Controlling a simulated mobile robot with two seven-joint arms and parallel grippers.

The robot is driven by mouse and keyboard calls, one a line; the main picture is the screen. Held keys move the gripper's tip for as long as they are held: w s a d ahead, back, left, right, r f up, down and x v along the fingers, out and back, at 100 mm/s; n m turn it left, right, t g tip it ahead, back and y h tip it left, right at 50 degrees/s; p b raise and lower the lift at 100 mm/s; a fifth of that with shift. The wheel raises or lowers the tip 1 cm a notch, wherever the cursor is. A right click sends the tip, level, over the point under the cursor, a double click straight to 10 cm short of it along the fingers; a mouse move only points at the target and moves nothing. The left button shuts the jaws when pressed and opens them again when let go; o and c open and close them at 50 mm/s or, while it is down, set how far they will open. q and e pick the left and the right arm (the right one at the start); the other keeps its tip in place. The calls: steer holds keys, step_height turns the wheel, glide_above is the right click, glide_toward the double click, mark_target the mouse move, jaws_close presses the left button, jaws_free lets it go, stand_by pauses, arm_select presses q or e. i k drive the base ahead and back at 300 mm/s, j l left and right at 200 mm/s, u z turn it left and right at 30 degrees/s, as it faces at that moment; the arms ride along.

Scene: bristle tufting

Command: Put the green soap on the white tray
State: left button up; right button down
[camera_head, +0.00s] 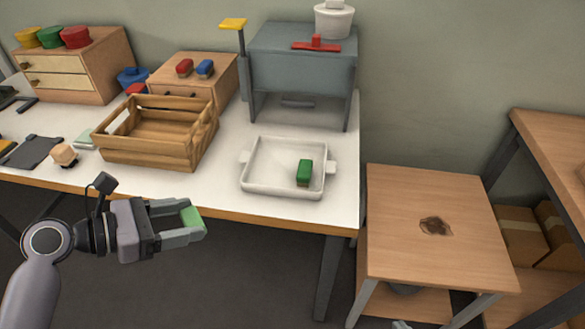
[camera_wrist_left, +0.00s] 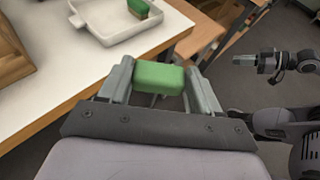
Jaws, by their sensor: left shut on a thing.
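The green soap (camera_head: 193,218) is a small rounded block between the fingertips of my left gripper (camera_head: 190,225). My left gripper is shut on it and holds it in front of the table's front edge. In the left wrist view the soap (camera_wrist_left: 159,77) spans between both fingers. The white tray (camera_head: 256,184) is a shallow dish with side handles near the table's front right. It stands to the right of my left gripper and holds a green block with a brown underside (camera_head: 304,171). My right gripper (camera_wrist_left: 245,60) shows small in the left wrist view; its finger opening is unclear.
A wooden slatted crate (camera_head: 150,150) stands left of the tray. A grey stand (camera_head: 300,65) is behind the tray. A lower wooden side table (camera_head: 400,200) with a dark mark is at the right. A small beige object (camera_head: 64,154) lies left of the crate.

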mark_target(266, 174)
steer(key=l+u, duration=0.25)
steer(key=l, duration=0.4)
steer(key=i+l, duration=0.15)
steer(key=l, duration=0.15)
steer(key=i+l+u, duration=0.2)
steer(key=l, duration=0.35)
steer(key=i, duration=0.05)
